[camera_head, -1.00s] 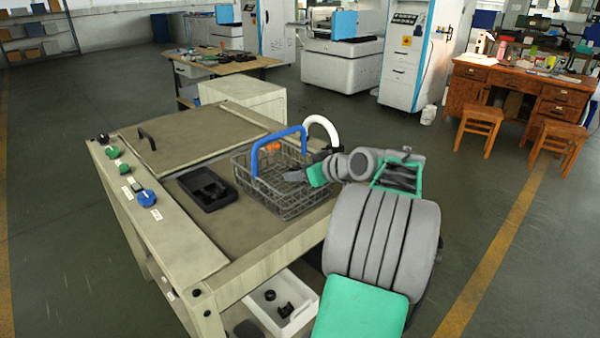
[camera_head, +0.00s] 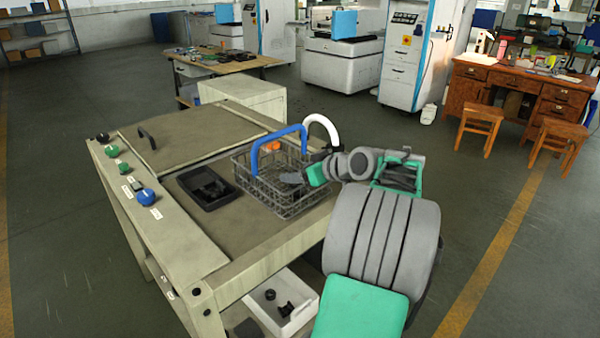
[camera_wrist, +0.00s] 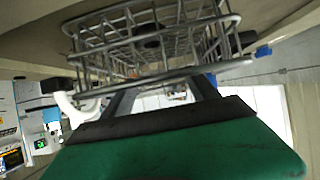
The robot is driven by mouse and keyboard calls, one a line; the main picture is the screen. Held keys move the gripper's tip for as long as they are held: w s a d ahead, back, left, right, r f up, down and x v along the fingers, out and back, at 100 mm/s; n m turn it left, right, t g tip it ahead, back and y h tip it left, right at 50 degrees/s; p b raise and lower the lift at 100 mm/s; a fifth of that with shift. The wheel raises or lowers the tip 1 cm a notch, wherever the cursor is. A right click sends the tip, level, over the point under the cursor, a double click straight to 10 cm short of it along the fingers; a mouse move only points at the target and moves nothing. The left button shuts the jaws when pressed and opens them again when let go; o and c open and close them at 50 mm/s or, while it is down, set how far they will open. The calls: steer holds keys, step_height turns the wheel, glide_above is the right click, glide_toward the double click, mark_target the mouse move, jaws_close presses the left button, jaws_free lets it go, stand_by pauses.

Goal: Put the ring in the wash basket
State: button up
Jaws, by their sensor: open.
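The wash basket (camera_head: 285,203) is a grey wire basket with a raised blue handle (camera_head: 256,160), standing on the right part of the bench top. My gripper (camera_head: 290,178) is open, its fingers over the inside of the basket from the right. In the wrist view the fingers (camera_wrist: 165,92) are apart with nothing held between them, and the basket's wires (camera_wrist: 110,42) are close ahead. A small dark shape (camera_wrist: 152,42) shows through the wires; I cannot tell whether it is the ring or lies inside the basket. I cannot pick out the ring surely in the head view.
A black tray (camera_head: 217,200) with dark parts lies left of the basket. A white curved pipe (camera_head: 328,122) and an orange object (camera_head: 270,147) are behind it. Knobs line the bench's left edge (camera_head: 170,240). A white bin (camera_head: 306,322) with black parts sits below.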

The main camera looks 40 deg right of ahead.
steer(key=v, duration=1.2)
steer(key=shift+r, duration=0.25)
